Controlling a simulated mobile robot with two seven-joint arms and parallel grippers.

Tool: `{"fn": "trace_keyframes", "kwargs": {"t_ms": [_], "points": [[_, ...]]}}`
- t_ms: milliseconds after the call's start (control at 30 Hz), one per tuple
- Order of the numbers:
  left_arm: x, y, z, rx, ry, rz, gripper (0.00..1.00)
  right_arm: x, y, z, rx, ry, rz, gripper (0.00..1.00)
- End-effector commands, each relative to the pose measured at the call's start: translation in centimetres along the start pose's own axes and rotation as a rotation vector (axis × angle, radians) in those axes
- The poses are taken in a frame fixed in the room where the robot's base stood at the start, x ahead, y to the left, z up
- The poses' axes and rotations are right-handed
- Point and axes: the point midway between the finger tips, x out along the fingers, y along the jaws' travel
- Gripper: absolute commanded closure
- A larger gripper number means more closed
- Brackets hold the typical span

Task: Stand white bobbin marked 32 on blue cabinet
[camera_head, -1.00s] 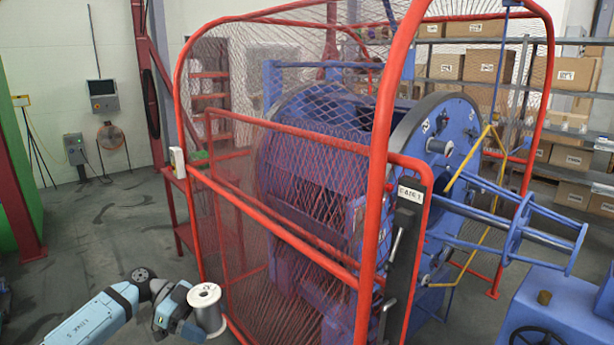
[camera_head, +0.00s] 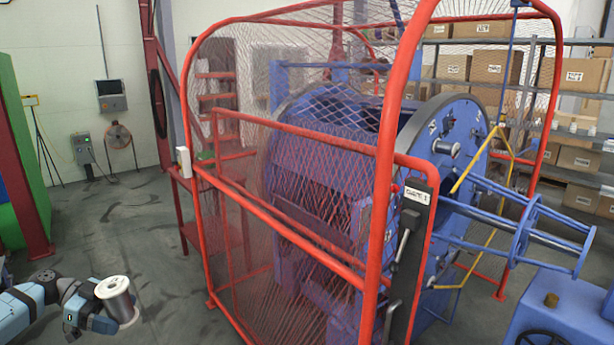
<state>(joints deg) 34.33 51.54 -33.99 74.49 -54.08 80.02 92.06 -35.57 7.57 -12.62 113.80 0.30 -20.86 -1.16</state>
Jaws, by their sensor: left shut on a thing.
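A white-rimmed bobbin wound with grey wire (camera_head: 117,300) is at the lower left. No number can be read on it from here. My left gripper (camera_head: 106,312) is shut on this bobbin and holds it roughly upright, clear of the red cage. Its fingers are largely hidden behind the bobbin. A blue box-like housing (camera_head: 560,312) with a handwheel stands at the lower right; I cannot tell whether it is the blue cabinet. My right gripper is out of view.
The red mesh guard cage (camera_head: 290,225) encloses the blue strander drum (camera_head: 440,150) and fills the middle. Shelves with cardboard boxes (camera_head: 487,68) stand behind at right. The grey floor (camera_head: 120,225) between cage and left wall is mostly open. A floor fan (camera_head: 119,137) stands by the wall.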

Motion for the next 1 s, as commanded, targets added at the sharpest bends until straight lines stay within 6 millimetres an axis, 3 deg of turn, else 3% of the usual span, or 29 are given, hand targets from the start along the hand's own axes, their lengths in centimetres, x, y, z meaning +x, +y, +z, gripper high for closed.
{"fn": "trace_keyframes", "kwargs": {"t_ms": [267,600,1000], "points": [[3.4,0.0,-1.4,-0.011,0.002,-0.035,0.72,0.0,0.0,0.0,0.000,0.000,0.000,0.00],[7.8,0.4,-4.6,-0.070,0.001,-0.179,0.72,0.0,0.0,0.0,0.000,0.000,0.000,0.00],[9.1,1.3,-8.1,-0.199,0.002,-0.502,0.72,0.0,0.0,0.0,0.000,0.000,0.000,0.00]]}}
